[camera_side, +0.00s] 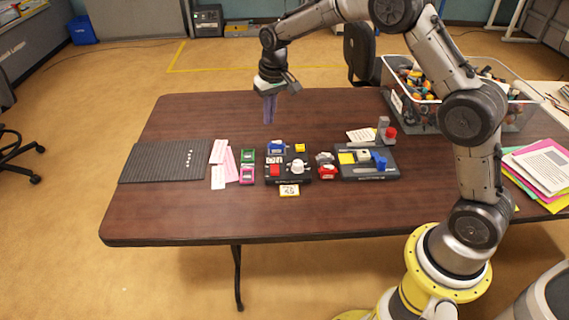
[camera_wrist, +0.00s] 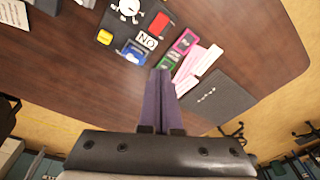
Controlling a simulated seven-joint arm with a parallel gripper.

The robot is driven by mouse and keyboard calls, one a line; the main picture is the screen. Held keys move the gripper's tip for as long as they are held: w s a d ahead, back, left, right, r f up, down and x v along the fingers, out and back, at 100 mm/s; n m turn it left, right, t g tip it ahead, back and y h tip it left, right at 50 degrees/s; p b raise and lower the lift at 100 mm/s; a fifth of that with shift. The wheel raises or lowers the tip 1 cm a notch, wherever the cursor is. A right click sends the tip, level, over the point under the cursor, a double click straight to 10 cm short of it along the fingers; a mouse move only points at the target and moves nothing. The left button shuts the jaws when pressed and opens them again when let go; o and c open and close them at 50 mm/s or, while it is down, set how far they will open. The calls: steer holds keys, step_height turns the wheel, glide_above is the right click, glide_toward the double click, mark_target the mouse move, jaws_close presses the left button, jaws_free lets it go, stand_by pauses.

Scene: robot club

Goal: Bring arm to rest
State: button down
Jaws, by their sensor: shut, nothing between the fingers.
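My gripper (camera_side: 269,110) hangs over the back part of the brown table, pointing down, with its fingers clear of everything on the table. In the wrist view its two long purple fingers (camera_wrist: 159,74) lie side by side, shut and empty. My arm arches in from the right side of the table. In the side view the gripper is above and behind a black board (camera_side: 288,181) that carries a blue block, a yellow block, a red block and a white knob.
A second black board (camera_side: 367,176) with blocks stands right of centre. A clear bin (camera_side: 396,98) of mixed parts is at the back right. A dark ribbed mat (camera_side: 150,160), pink and white slips (camera_side: 218,180) and coloured papers (camera_side: 540,165) lie around. The table's back left is bare.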

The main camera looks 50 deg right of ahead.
steer(key=s+a+r+t, duration=0.3)
steer(key=s+r, duration=1.3)
steer(key=r, duration=0.3)
steer(key=s+n+t, duration=0.2)
steer(key=s, duration=1.2)
steer(key=s+f+g, duration=0.1)
steer(key=s+f, duration=0.5)
steer(key=shift+s+a+n, duration=0.2)
steer(key=shift+s+n, duration=0.1)
steer(key=shift+n, duration=0.1)
